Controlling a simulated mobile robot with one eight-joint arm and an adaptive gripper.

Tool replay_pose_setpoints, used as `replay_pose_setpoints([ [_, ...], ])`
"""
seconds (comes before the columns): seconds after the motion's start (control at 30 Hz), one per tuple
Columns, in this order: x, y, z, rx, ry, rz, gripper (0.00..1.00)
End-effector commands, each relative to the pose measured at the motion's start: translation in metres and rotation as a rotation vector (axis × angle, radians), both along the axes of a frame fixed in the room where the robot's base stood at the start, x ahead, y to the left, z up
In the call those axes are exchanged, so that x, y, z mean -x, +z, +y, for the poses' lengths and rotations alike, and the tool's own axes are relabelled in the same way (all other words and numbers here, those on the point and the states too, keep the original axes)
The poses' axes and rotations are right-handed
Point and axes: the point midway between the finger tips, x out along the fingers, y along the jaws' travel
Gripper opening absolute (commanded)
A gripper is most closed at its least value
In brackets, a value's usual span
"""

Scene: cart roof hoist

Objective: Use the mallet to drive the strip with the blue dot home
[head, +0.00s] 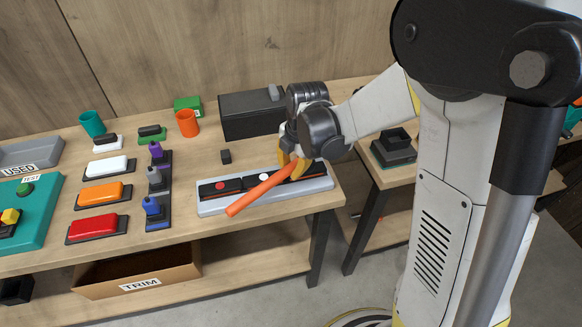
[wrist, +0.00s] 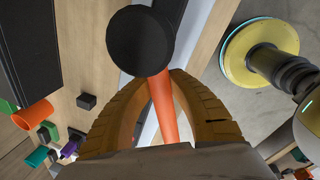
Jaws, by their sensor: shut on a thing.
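My gripper (head: 292,165) is shut on the orange handle of the mallet (head: 258,192), above the right part of a grey tray (head: 212,208). The handle slants down-left in the head view. In the wrist view the fingers (wrist: 163,84) close around the handle, and the round black mallet head (wrist: 140,40) is in front of them. Black strips lie in the tray; one has a red dot (head: 222,185) and one a white dot (head: 264,177). I see no blue dot; the tray's right part is partly covered by my gripper and the mallet.
A black box (head: 245,118) stands behind the tray, and a small black block (head: 225,156) lies near it. Left are dark holders with purple, grey and blue tools (head: 153,205), and coloured blocks on dark pads (head: 95,227). The table's front edge is close to the tray.

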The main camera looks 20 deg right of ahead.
Motion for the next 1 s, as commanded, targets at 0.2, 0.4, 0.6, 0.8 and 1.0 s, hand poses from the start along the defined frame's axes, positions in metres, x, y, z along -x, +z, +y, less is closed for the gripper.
replay_pose_setpoints([
  [0.2, 0.0, -0.008, 0.0, 0.0, 0.0, 0.001, 0.0],
  [0.4, 0.0, -0.014, 0.0, 0.0, -0.001, 0.001, 0.0],
  [0.6, 0.0, -0.019, 0.0, 0.0, 0.0, 0.0, 0.0],
  [0.8, 0.0, -0.025, 0.0, 0.0, 0.0, 0.0, 0.0],
  [1.0, 0.0, -0.031, 0.0, 0.0, 0.0, 0.0, 0.0],
])
